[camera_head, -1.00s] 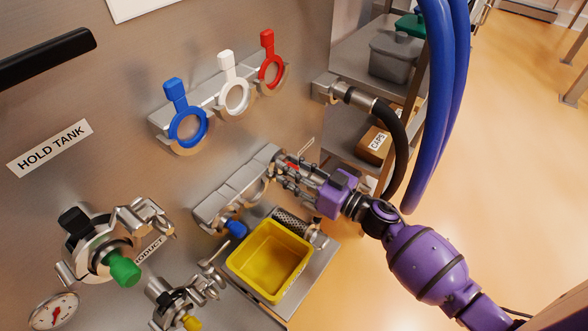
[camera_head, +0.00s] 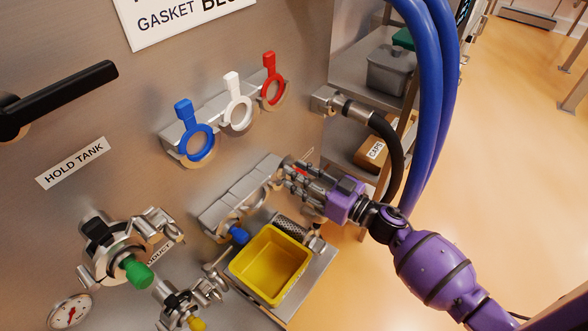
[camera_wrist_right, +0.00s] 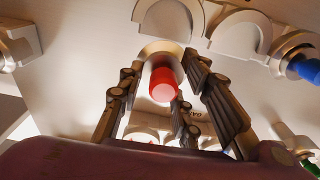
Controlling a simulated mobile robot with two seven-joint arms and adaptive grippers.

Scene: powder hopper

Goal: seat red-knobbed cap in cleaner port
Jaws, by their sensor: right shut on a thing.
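My right gripper (camera_head: 300,178) is at the right end of a steel rack (camera_head: 236,196) on the panel. In the right wrist view its fingers (camera_wrist_right: 165,100) stand on both sides of the red-knobbed cap (camera_wrist_right: 163,84), shut on it. The cap's steel disc lies behind the knob, close to the rack's end slot; I cannot tell whether they touch. In the head view the fingers hide most of the cap. A blue-knobbed cap (camera_head: 239,235) sits at the rack's left end. I cannot make out which fitting is the cleaner port. My left gripper is not in view.
A yellow bin (camera_head: 270,263) stands on a tray below the rack. Blue, white and red ring gaskets (camera_head: 273,80) hang above. A black hose (camera_head: 390,145) and blue hoses (camera_head: 425,100) pass near my right arm. A green-knobbed fitting (camera_head: 137,272) is at lower left.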

